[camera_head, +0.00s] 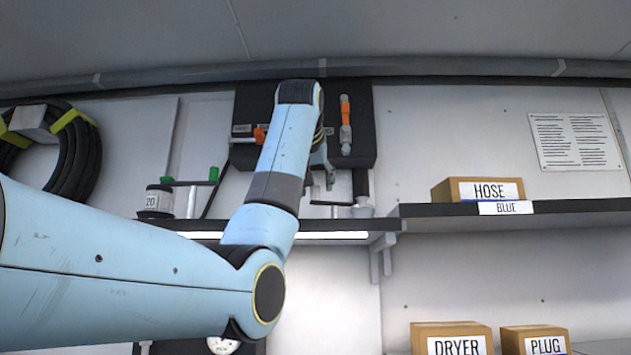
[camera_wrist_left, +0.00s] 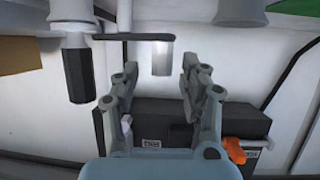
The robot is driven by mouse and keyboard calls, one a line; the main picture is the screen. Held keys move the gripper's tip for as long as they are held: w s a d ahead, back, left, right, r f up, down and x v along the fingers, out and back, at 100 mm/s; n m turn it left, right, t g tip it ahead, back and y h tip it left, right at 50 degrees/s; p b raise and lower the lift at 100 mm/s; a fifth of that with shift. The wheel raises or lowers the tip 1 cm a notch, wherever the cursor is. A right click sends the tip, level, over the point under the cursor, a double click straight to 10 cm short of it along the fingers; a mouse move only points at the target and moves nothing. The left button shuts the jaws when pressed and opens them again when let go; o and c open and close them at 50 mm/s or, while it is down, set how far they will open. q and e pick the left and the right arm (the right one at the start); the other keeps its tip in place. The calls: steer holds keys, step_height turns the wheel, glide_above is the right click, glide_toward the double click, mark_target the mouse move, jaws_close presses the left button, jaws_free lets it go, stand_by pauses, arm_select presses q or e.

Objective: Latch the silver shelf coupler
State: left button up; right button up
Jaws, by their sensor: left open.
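In the left wrist view, a short silver-grey cylinder (camera_wrist_left: 162,58) sits at the end of a thin dark bar, which runs to a grey fitting with a black grip (camera_wrist_left: 77,72). My left gripper (camera_wrist_left: 156,82) is open. In the wrist picture, the cylinder appears between and just beyond its fingertips; I cannot tell whether they touch. In the head view, my left forearm hides most of the gripper. My right gripper is out of view.
A black wall panel (camera_head: 360,125) behind the gripper carries an orange-handled valve (camera_head: 345,112). A hose coil (camera_head: 85,150) hangs at left. A canister (camera_head: 158,200) stands on the left shelf. The right shelf (camera_head: 430,210) holds a HOSE box (camera_head: 450,190).

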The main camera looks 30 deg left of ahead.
arm_select(q)
steer(key=shift+x, duration=1.15)
steer(key=shift+a, duration=0.1)
jaws_close()
